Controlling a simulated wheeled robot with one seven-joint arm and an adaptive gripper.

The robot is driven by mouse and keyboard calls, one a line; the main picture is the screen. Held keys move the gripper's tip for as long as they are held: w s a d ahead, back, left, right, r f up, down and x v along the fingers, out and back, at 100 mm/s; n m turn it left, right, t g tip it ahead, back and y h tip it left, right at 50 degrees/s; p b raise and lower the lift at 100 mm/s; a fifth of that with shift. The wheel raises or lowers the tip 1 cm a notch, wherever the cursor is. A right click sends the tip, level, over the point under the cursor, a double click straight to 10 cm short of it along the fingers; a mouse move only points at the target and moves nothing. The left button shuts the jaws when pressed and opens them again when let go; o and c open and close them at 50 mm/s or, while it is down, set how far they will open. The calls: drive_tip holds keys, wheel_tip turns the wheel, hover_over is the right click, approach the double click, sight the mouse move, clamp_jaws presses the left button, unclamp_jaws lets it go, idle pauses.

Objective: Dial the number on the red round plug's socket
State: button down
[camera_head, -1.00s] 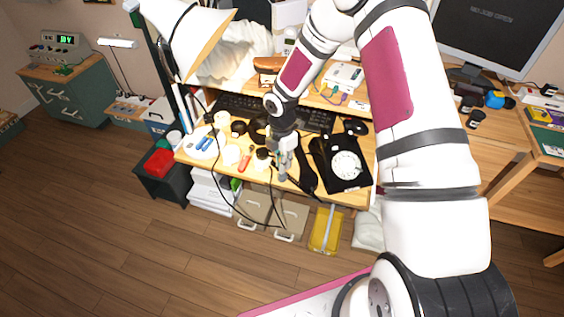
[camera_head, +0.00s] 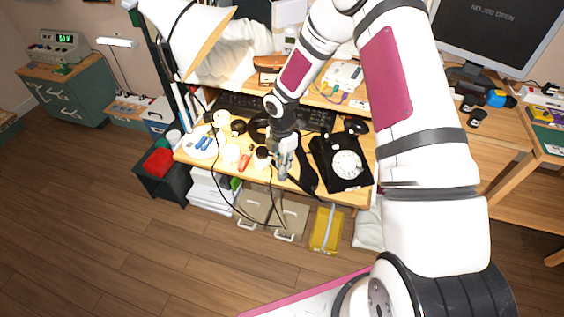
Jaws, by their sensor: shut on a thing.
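A black dial phone (camera_head: 342,163) with a white round dial stands at the front right of the wooden desk. Its long black handset (camera_head: 304,176) is off the cradle, just left of the phone body. My gripper (camera_head: 284,174) is at the handset's left side, low over the desk's front edge, and is shut; the handset seems to be what it holds, though the contact is too small to see clearly. Black cables hang in front of the desk. I cannot make out a red round plug, its socket or any number at this size.
Keyboard (camera_head: 240,104), mouse (camera_head: 356,126) and small round items crowd the desk. A red-handled item (camera_head: 245,161) lies left of my gripper. A lamp (camera_head: 185,35) overhangs the left side. Below are drawers, a yellow bin (camera_head: 326,232) and a red box (camera_head: 158,162). Front floor is clear.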

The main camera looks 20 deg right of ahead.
drive_tip(key=shift+f+b, duration=0.4)
drive_tip(key=shift+f, duration=0.45)
drive_tip(key=c, duration=1.5)
unclamp_jaws()
drive_tip(key=shift+c, duration=0.2)
wheel_tip(320, 180, up, 12)
drive_tip(key=shift+r, duration=0.1)
